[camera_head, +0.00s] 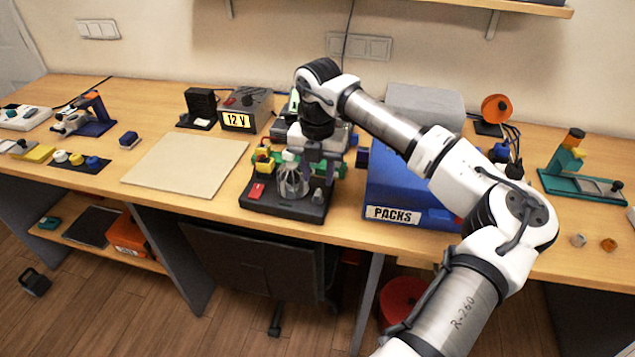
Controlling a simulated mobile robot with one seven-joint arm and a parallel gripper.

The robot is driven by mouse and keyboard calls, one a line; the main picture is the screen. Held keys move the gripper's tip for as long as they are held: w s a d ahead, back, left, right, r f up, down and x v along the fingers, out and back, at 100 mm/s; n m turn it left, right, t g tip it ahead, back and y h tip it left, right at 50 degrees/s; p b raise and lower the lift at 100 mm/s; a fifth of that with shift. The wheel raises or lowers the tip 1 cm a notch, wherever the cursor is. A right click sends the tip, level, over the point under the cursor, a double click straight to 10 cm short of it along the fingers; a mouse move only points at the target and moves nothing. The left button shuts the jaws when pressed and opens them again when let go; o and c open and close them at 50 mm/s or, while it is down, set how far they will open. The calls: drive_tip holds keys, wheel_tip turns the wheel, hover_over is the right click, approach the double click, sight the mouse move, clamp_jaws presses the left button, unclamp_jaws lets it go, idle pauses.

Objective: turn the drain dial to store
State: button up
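A black bench unit (285,209) stands near the table's front edge, at the middle of the view. It carries a red switch (256,190), a clear ribbed dome or cage (291,181) and a small grey knob (318,196) at its right front. The grey knob may be the drain dial; no drain or store marking is readable. My gripper (320,168) points down over the right part of this unit, close above or behind the grey knob. Its fingers are small and partly merge with the parts behind, so their opening and any contact cannot be made out.
A blue PACKS box (400,190) stands close to the right of the unit, below my arm. A 12 V supply (247,110) is behind left. A bare beige board (185,165) lies to the left. A teal fixture (580,184) stands far right.

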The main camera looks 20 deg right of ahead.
sight(318, 193)
drive_tip(key=shift+f+p, duration=0.5)
drive_tip(key=shift+f, duration=1.95)
clamp_jaws()
